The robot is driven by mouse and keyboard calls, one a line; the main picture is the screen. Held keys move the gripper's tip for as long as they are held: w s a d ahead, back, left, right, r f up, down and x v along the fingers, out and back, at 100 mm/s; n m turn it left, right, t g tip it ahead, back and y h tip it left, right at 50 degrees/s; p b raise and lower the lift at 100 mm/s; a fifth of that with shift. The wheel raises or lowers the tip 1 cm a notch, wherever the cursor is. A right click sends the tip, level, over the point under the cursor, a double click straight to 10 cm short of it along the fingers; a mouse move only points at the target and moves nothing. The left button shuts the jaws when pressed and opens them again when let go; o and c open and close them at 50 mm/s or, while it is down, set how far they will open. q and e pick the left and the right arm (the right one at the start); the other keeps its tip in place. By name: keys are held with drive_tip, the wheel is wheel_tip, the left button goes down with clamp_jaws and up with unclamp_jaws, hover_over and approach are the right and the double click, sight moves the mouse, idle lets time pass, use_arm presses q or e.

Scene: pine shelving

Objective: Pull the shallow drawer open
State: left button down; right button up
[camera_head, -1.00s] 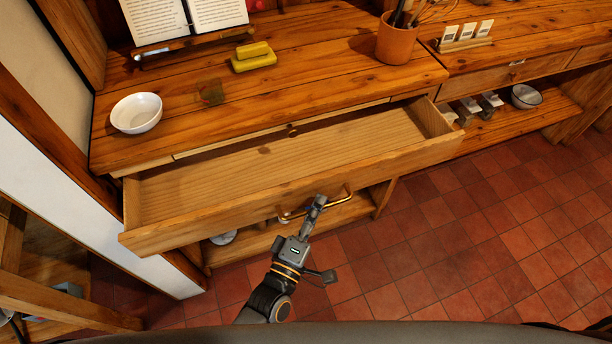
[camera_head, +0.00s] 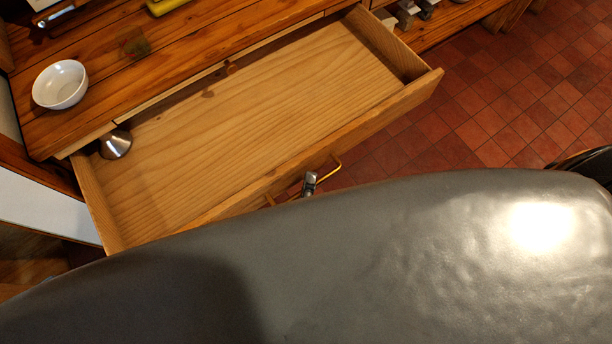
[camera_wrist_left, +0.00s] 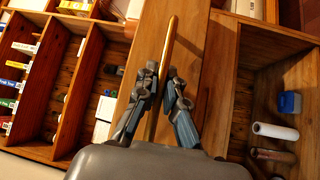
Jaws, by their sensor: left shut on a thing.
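The shallow wooden drawer (camera_head: 400,103) is pulled far out of the desk in the head view, with most of its floor showing. A silver metal object (camera_head: 116,145) lies inside at its back left corner. The brass bar handle (camera_head: 331,172) is on the drawer's front, and it also runs upright in the left wrist view (camera_wrist_left: 172,38). My left gripper (camera_head: 309,182) is at the handle, mostly hidden by my own grey body. In the left wrist view its fingers (camera_wrist_left: 163,84) are closed around the bar. My right gripper does not show.
A white bowl (camera_head: 60,84) and a yellow object (camera_head: 166,5) sit on the desk top. Red floor tiles (camera_head: 500,85) are clear at right. The left wrist view shows shelves of boxes at left and a white roll (camera_wrist_left: 275,131) in a compartment at right.

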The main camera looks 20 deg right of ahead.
use_arm(q)
drive_tip(key=c, duration=1.7)
unclamp_jaws()
drive_tip(key=v, duration=1.2)
